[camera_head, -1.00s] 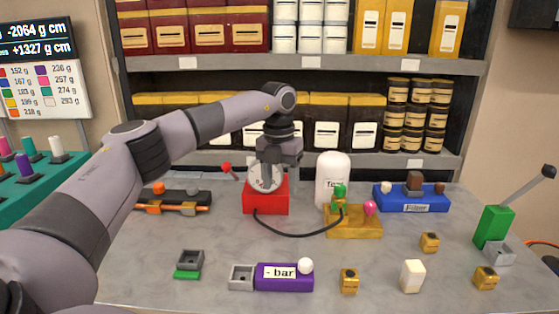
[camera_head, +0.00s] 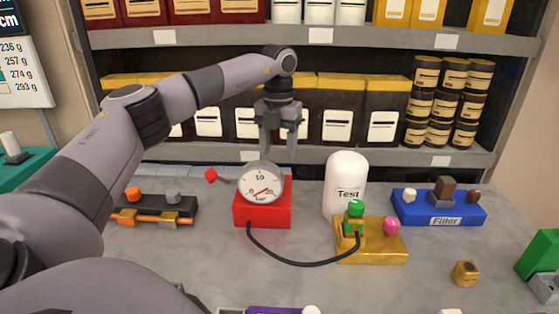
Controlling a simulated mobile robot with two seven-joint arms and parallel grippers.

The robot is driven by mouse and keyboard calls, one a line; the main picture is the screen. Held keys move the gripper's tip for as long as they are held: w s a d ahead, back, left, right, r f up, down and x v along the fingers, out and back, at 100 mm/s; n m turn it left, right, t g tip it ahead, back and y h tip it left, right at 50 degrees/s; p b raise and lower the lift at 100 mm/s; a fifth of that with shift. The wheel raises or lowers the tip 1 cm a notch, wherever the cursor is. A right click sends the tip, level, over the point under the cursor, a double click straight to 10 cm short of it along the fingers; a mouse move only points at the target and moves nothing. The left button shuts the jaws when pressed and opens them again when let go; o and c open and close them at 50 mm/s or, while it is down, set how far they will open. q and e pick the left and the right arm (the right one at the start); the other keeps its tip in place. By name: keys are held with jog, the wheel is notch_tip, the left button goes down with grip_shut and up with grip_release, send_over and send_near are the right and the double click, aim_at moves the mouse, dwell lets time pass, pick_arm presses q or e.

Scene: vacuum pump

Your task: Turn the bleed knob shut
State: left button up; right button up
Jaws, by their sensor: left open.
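A red pump block (camera_head: 263,216) with a round white dial gauge (camera_head: 262,183) stands mid-table. A black hose runs from it to a gold block (camera_head: 372,248) carrying a green fitting (camera_head: 355,215) and a pink knob (camera_head: 392,226). A small red knob-like piece (camera_head: 211,175) shows left of the gauge. I cannot tell for sure which knob is the bleed knob. My left gripper (camera_head: 279,152) is open and empty, fingers pointing down, just above the gauge; the gauge overlaps one finger's lower end. My right gripper is out of view.
A white Test bottle (camera_head: 345,184) stands behind the gold block. A blue Filter tray (camera_head: 439,209) is at right, a black rack (camera_head: 152,212) at left. Shelves (camera_head: 310,37) with jars and boxes close off the back.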

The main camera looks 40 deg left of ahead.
aim_at(278, 174)
pick_arm(q)
jog(key=shift+w+a, duration=0.25)
jog(key=shift+w, duration=0.05)
jog(key=shift+s+f, duration=0.1)
jog(key=shift+f, duration=3.4)
jog(key=shift+p, duration=0.3)
jog(key=c, duration=1.1)
